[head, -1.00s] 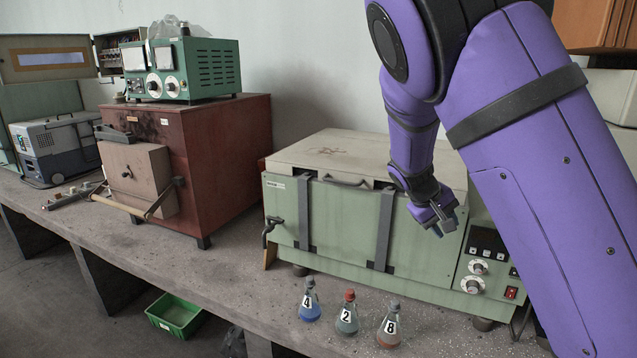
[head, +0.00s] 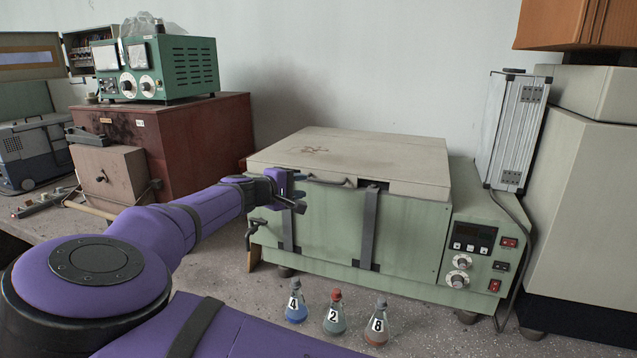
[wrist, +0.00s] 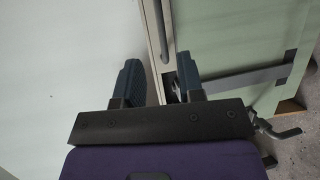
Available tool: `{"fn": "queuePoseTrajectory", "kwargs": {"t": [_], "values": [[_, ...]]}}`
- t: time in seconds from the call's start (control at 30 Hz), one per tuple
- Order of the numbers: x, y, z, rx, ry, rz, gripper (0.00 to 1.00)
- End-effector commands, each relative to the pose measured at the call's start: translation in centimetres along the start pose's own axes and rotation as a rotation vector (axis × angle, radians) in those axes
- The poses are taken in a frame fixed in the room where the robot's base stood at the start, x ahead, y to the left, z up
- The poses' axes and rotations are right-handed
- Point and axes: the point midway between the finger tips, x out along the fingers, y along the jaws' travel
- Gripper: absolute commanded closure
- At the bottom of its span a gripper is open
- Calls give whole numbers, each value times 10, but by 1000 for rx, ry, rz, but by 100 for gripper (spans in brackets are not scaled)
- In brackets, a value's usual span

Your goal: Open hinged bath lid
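The bath (head: 405,240) is a green box with a pale beige lid (head: 350,152). The lid lies flat and shut on top. A lid handle (head: 330,181) runs along its front edge, and it also shows in the wrist view (wrist: 161,30). My gripper (head: 296,194) is at the left part of the lid's front edge, left of the handle. In the wrist view my gripper (wrist: 160,78) is open. One finger is over the pale lid and the other is on the green front side, with the lid's edge between them. Contact cannot be told.
Three numbered flasks, blue (head: 296,305), green (head: 335,315) and brown (head: 377,325), stand on the bench before the bath. A red-brown box (head: 215,140) with a green instrument (head: 165,70) is left. A silver case (head: 515,130) stands right. A crank (head: 252,235) juts from the bath's left.

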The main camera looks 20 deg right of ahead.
Motion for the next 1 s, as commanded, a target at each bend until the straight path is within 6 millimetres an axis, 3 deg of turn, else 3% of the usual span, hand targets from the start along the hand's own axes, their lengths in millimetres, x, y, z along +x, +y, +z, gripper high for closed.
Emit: {"fn": "queuePoseTrajectory", "kwargs": {"t": [0.4, 0.6, 1.0], "values": [[69, 0, 1, 1, -4, -2, 65], [94, -1, 1, 1, -2, -2, 65], [103, -1, 1, 0, 0, -2, 65]]}}
